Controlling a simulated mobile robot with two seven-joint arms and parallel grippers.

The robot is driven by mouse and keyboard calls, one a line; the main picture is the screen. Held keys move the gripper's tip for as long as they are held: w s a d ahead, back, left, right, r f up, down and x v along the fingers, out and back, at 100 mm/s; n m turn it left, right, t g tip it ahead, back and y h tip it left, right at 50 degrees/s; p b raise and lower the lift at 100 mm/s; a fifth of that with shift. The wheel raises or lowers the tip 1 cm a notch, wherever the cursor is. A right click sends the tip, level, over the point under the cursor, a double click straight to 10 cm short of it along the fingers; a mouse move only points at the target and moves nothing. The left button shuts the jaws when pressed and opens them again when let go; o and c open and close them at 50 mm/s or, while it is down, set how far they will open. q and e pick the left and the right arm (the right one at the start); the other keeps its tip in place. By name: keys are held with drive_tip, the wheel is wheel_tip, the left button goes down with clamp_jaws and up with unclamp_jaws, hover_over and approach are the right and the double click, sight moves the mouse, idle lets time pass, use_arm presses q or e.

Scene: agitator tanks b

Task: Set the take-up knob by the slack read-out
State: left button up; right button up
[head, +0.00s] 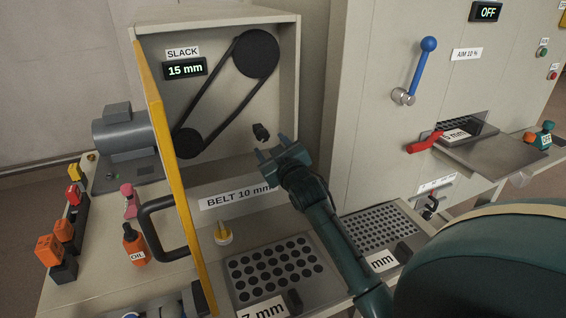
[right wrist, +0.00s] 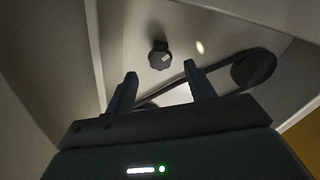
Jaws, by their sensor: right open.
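The slack read-out (head: 185,69) shows 15 mm on the back wall of the open belt box, under a SLACK label. The take-up knob (head: 261,132) is a small dark knob on the same wall, right of the lower pulley. My right gripper (head: 279,148) is open and empty just below and right of the knob in the head view. In the right wrist view the knob (right wrist: 159,56) lies ahead, beyond and between the two fingertips (right wrist: 161,82), apart from them. The belt (head: 214,100) runs between a large and a small pulley. My left gripper is not in view.
The yellow-edged door (head: 168,170) with its black handle stands open at the box's left. A BELT 10 mm label (head: 238,196) is on the box front. Perforated plates (head: 275,272) lie below. A tall cabinet with a blue lever (head: 421,68) stands right.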

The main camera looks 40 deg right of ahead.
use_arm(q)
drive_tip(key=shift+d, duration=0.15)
use_arm(e)
drive_tip(key=v, duration=0.8)
drive_tip(key=shift+s, duration=0.2)
